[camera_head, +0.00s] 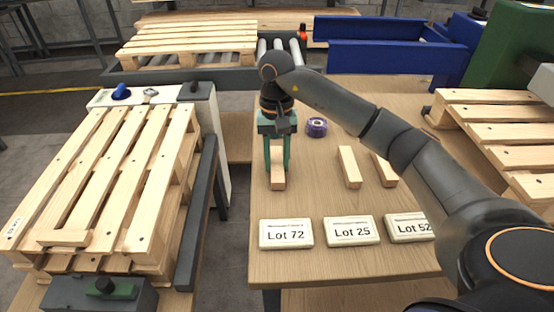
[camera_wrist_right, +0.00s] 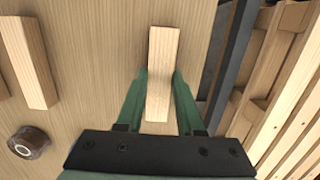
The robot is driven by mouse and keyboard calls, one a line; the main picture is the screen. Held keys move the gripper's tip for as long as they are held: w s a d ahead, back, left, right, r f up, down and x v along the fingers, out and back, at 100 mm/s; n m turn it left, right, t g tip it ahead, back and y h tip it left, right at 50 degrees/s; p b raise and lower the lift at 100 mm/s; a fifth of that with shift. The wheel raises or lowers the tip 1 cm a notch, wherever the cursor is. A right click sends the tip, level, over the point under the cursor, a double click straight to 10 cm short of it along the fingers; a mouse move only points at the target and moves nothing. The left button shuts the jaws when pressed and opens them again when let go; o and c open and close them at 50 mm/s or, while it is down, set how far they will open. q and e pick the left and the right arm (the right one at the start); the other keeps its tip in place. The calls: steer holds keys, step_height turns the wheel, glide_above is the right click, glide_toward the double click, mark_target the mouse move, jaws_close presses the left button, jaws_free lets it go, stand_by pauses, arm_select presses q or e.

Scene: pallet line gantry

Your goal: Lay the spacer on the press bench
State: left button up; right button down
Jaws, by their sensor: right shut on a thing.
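My right gripper (camera_head: 276,158) has its green fingers closed on a light wooden block (camera_head: 278,182), a spacer by its shape. The wrist view shows the same block (camera_wrist_right: 163,60) between the two fingers (camera_wrist_right: 160,100), its far end sticking out beyond them. It is over the wooden bench (camera_head: 320,262), behind the Lot 72 sign (camera_head: 286,234); I cannot tell whether it touches the top. Two similar blocks lie to its right, a nearer one (camera_head: 349,167) behind the Lot 25 sign (camera_head: 352,231) and another (camera_head: 384,170) partly behind my arm. My left gripper is not in view.
A purple tape roll (camera_head: 316,127) sits behind the blocks. The Lot 52 sign (camera_head: 408,227) is partly covered by my arm. Another pallet (camera_head: 490,130) is at right.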

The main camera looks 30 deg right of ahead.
mark_target(277, 158)
steer(key=shift+f, duration=0.1)
steer(key=c, duration=1)
jaws_free()
steer(key=o, duration=0.5)
steer(key=shift+c, duration=0.2)
step_height(277, 158, up, 12)
steer(key=w+p, duration=0.1)
steer(key=p, duration=0.2)
steer(key=shift+w+d, duration=0.15)
steer(key=shift+d, duration=0.25)
